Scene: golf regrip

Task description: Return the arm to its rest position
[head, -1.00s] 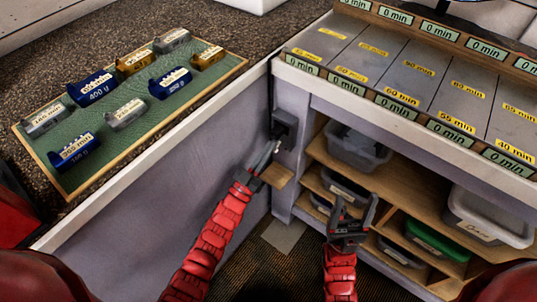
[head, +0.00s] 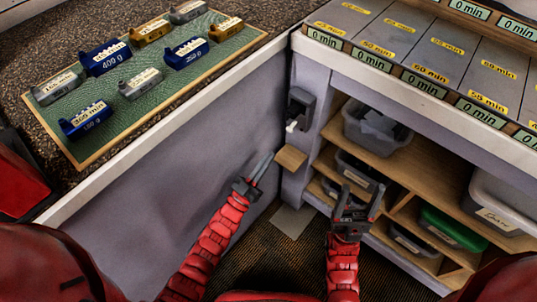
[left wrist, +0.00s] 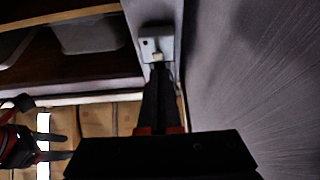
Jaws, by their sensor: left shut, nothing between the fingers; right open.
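My left gripper (head: 265,168) is shut and empty, on the red arm from the left. It hangs in front of the grey counter panel, below and left of a dark wall-mounted box (head: 301,106) and apart from it. A small white piece (head: 291,126) sticks out at the bottom of that box. In the left wrist view the shut fingers (left wrist: 158,85) point toward the box's grey plate (left wrist: 156,48). My right gripper (head: 358,197) is open and empty, in front of the shelves; it also shows at the left edge of the left wrist view (left wrist: 55,145).
A wooden block (head: 290,157) juts out just beyond my left gripper. Wooden shelves (head: 385,142) with plastic bins stand right. A green mat (head: 150,105) with several labelled weights lies on the left counter; the right counter (head: 400,35) has labelled time slots. Floor shows between the arms.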

